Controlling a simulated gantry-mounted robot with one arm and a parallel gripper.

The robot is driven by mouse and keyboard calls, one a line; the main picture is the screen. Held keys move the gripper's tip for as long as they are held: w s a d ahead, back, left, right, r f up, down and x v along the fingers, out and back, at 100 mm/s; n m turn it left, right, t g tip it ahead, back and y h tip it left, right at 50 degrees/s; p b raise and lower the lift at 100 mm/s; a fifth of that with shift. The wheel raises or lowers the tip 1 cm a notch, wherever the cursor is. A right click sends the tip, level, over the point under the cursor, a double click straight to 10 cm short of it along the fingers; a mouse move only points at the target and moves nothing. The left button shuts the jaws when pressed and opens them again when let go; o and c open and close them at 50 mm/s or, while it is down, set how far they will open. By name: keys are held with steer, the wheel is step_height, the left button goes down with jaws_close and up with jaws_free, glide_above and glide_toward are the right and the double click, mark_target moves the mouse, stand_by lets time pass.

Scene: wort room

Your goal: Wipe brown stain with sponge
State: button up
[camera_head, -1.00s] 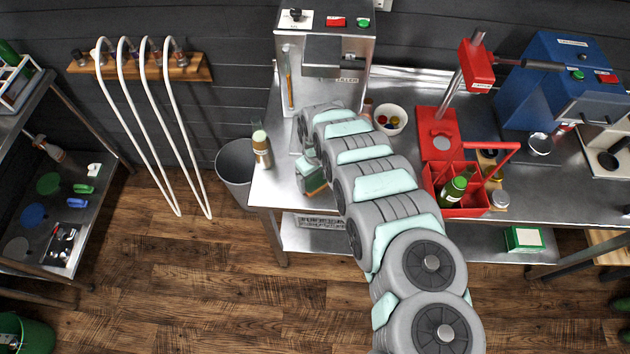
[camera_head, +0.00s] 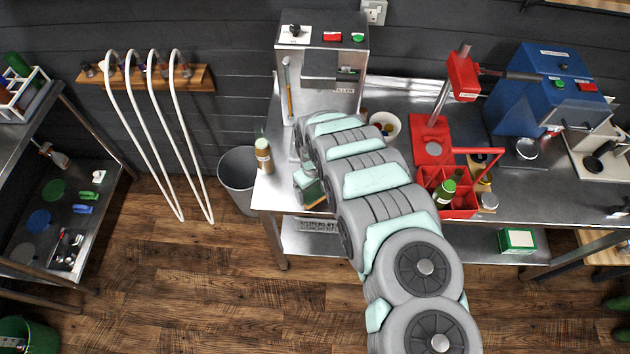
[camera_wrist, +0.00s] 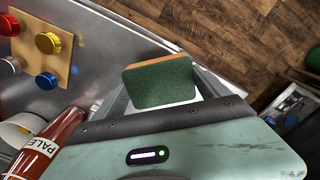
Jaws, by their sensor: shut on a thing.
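The sponge (camera_wrist: 158,84) has a green face and an orange-brown edge. In the wrist view it sits between the two pale fingers of my gripper, which is shut on it. In the head view the sponge (camera_head: 313,193) shows as a small green block by my gripper (camera_head: 304,176), near the front left part of the steel bench (camera_head: 283,190). I cannot tell whether the sponge touches the bench top. I see no brown stain in any view; my arm covers part of the bench.
A brown bottle (camera_head: 263,157) stands left of my gripper on the bench. A steel machine (camera_head: 320,62) stands behind. A bowl (camera_head: 385,124) and red carrier (camera_head: 462,205) are right of my arm. The wrist view shows a labelled bottle (camera_wrist: 45,147) and a cap board (camera_wrist: 45,50).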

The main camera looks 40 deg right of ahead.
steer(key=shift+r, duration=1.75)
